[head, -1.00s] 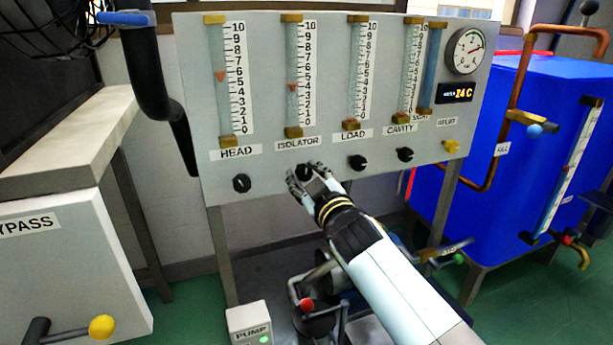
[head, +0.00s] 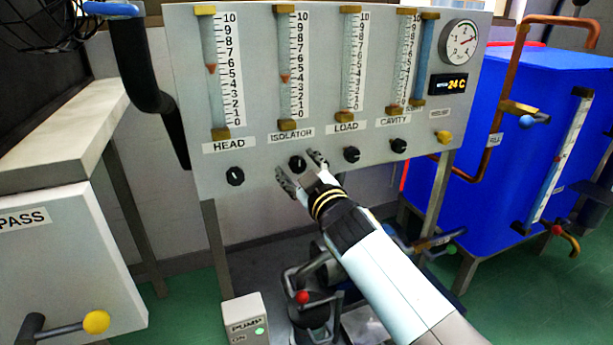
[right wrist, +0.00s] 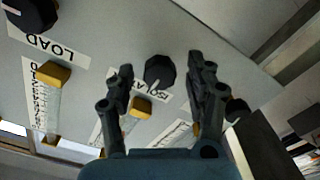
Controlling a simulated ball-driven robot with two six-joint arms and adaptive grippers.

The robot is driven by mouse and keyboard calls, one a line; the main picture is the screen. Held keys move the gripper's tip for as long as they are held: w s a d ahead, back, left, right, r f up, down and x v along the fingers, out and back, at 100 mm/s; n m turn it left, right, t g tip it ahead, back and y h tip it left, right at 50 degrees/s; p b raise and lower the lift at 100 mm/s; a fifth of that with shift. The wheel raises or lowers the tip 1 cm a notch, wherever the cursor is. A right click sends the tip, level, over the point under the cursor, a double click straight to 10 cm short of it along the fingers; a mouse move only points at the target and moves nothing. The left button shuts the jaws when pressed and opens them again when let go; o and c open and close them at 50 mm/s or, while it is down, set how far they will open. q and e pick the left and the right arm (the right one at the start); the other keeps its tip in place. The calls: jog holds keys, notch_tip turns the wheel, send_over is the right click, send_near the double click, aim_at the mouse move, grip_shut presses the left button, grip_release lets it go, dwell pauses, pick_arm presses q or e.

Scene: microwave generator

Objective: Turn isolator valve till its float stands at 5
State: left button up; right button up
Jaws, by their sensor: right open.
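The isolator valve is a black knob (head: 297,163) under the ISOLATOR label (head: 292,135) on the grey panel. In the right wrist view the knob (right wrist: 160,72) shows between my two fingers. The orange-red isolator float (head: 285,78) stands at about 4 on its 0 to 10 scale. My right gripper (head: 298,166) is open at the knob, one finger on each side. It also shows open in the right wrist view (right wrist: 161,82). I see no finger clearly touching the knob. My left gripper is not in view.
The LOAD knob (head: 352,154) is close on the right and the HEAD knob (head: 235,176) on the left. A CAVITY knob (head: 398,145) and a yellow knob (head: 444,137) lie further right. A pump box (head: 246,318) stands below. A blue tank (head: 520,150) stands at the right.

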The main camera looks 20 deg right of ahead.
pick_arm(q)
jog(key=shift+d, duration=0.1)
pick_arm(e)
jog(key=s, duration=1.2)
jog(key=shift+d, duration=0.2)
jog(key=s+d+f+m+g+h, duration=0.15)
jog(key=s+d+f+g, duration=0.25)
jog(key=s+f, duration=0.55)
jog(key=s+d+f+m+g, duration=0.2)
jog(key=s+d+f+g, duration=0.2)
jog(key=s+f, duration=0.5)
jog(key=s+d+f+m+g+h, duration=0.1)
jog(key=s+d+f+m+g, duration=0.2)
jog(key=s+f, duration=0.6)
jog(key=s+f+g, duration=0.7)
jog(key=s+f, duration=0.1)
jog(key=s, duration=0.5)
pick_arm(q)
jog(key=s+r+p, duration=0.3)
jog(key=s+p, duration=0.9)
jog(key=p, duration=0.2)
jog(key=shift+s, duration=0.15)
pick_arm(e)
jog(key=s+r, duration=0.2)
jog(key=s, duration=1)
jog(key=shift+d+r+y, duration=0.15)
jog(key=shift+y, duration=0.3)
jog(key=shift+s, duration=0.1)
